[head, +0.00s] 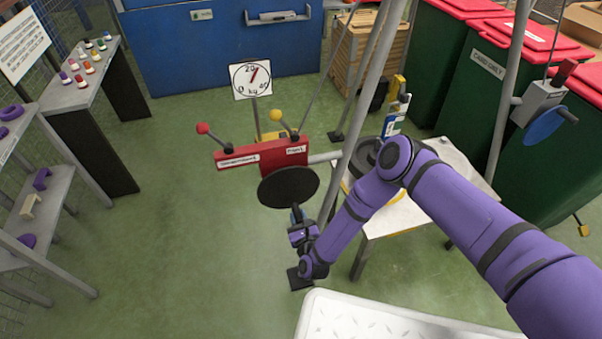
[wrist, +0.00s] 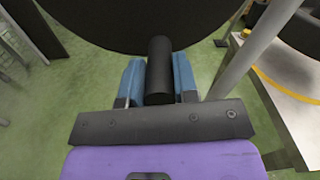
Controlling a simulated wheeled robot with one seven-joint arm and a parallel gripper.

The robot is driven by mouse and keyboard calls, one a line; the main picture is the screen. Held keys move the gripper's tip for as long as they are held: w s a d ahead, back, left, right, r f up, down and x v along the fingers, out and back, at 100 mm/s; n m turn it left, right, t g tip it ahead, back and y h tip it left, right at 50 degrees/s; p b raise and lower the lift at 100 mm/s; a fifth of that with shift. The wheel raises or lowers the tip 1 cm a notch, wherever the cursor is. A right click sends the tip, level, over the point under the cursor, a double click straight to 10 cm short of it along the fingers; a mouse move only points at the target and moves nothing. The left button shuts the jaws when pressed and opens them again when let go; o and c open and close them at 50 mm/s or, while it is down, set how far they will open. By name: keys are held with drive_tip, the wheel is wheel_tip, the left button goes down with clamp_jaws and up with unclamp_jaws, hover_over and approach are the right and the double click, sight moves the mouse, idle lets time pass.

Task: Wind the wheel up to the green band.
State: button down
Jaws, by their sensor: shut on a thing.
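A black round wheel (head: 288,187) is on the front of a red box (head: 262,160). In the wrist view the wheel (wrist: 110,22) fills the top, and a black cylindrical handle (wrist: 160,62) stands out from it. My gripper (wrist: 158,84) has its two blue fingers on either side of this handle and is shut on it. In the head view my gripper (head: 297,215) is just below the wheel. A white dial (head: 250,79) marked in kg stands behind the box, its red needle near the top. I cannot make out a green band.
Two levers with a red knob (head: 202,128) and a yellow knob (head: 275,115) rise from the box. A grey post (head: 358,130) and a white table (head: 455,160) stand close to the right. A blue wheel (head: 545,124) is farther right. Green floor on the left is clear.

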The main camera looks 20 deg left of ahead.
drive_tip(key=shift+s+a, duration=0.2)
drive_tip(key=shift+s+a+m, duration=0.35)
drive_tip(key=shift+a+m, duration=0.25)
drive_tip(key=shift+m, duration=0.4)
drive_tip(key=shift+s+a+m, duration=0.35)
drive_tip(key=shift+a+m, duration=0.25)
drive_tip(key=shift+m, duration=0.2)
drive_tip(key=shift+s+a+r+m, duration=0.1)
drive_tip(key=shift+a+m, duration=0.05)
drive_tip(key=shift+m, duration=0.15)
drive_tip(key=shift+s+a+r+m, duration=0.25)
drive_tip(key=shift+a+m, duration=0.25)
drive_tip(key=shift+m, duration=0.25)
drive_tip(key=shift+s+a+r+m, duration=0.15)
drive_tip(key=shift+s+a+m, duration=0.25)
drive_tip(key=shift+m, duration=0.35)
drive_tip(key=shift+w+a, duration=0.1)
